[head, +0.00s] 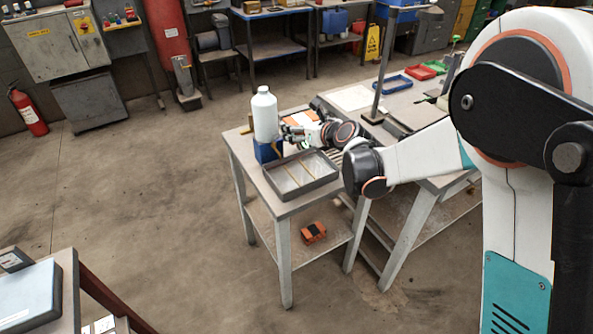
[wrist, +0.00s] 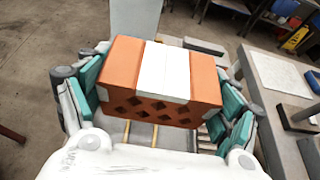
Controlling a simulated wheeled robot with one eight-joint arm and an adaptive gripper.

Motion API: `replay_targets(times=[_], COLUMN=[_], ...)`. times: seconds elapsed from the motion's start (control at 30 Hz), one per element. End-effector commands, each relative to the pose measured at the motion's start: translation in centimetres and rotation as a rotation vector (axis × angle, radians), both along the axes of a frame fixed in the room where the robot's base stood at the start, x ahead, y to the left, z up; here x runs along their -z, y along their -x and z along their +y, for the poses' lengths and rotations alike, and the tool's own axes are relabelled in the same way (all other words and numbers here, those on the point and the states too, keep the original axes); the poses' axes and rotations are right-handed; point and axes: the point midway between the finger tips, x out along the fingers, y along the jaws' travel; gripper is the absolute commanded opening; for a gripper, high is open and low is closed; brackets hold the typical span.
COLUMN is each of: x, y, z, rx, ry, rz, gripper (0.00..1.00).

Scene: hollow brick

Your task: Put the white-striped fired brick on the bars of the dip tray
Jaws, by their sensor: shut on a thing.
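The white-striped fired brick (wrist: 163,72) is orange with a broad white band and diamond-shaped holes in the face towards the wrist camera. My gripper (wrist: 165,95) is shut on it, with teal pads against both ends. In the head view my gripper (head: 303,133) is at the back of the small table, and the brick (head: 297,118) shows partly behind it. The grey dip tray (head: 318,184) lies at the table's front, with two thin yellowish bars (head: 303,170) across it. Its bars (wrist: 127,132) also show below the brick in the wrist view.
An orange and black brick (head: 313,232) lies on the lower shelf. A larger bench (head: 405,110) adjoins on the right.

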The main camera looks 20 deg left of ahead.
Motion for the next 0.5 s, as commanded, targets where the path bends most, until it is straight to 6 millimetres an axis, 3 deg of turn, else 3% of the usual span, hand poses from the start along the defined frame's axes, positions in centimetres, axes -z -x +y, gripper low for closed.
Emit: replay_targets(times=[0.03,0.3,0.5], x=[1.7,8.2,10.9], y=[0.0,0.0,0.0], z=[0.0,0.0,0.0], rx=[0.000,0.000,0.000], ry=[0.000,0.000,0.000], rz=[0.000,0.000,0.000], gripper=[0.50,0.50,0.50])
